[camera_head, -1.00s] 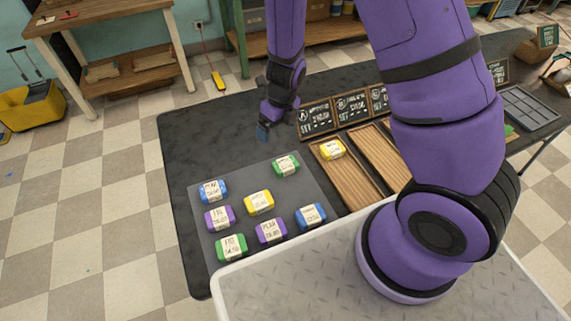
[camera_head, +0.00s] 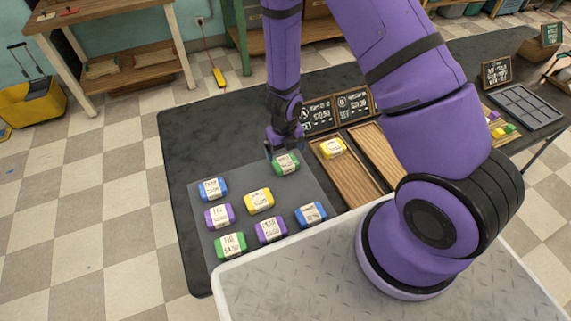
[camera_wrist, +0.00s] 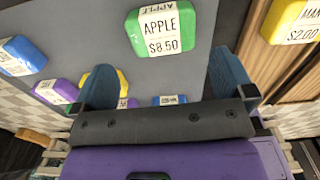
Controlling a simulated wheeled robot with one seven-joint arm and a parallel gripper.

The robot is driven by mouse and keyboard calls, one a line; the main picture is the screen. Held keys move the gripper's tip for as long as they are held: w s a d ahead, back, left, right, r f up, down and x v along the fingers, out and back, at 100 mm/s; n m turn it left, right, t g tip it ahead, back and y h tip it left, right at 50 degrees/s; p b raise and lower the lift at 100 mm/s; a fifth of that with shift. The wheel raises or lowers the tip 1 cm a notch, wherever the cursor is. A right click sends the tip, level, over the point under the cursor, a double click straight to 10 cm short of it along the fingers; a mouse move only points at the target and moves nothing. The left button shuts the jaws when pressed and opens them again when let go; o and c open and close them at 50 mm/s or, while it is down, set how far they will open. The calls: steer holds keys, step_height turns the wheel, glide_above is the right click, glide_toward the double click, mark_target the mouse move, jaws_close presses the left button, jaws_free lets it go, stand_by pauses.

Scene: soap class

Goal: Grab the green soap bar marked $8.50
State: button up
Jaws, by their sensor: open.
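The green soap bar labelled APPLE $8.50 (camera_wrist: 163,30) is ahead of my fingers in the wrist view. In the head view this green bar (camera_head: 287,165) lies at the far right of the grey mat (camera_head: 267,176). My gripper (camera_head: 282,148) is just above and behind it there, covering part of its far edge. In the wrist view my two blue fingers (camera_wrist: 162,66) are spread wide and empty, with the bar's width lying between their lines. The bar appears apart from the fingers.
Another green bar (camera_head: 230,245) lies at the mat's near left. Blue, purple and yellow bars lie between. A yellow bar (camera_head: 333,148) sits in a wooden tray (camera_head: 348,183) to the right. Small chalkboard signs (camera_head: 319,114) stand behind the trays.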

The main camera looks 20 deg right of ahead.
mark_target(286, 162)
steer(key=shift+w+d+f, duration=0.1)
steer(key=shift+d+f, duration=0.05)
steer(key=shift+f, duration=3.3)
steer(key=c, duration=0.8)
steer(key=shift+r, duration=0.2)
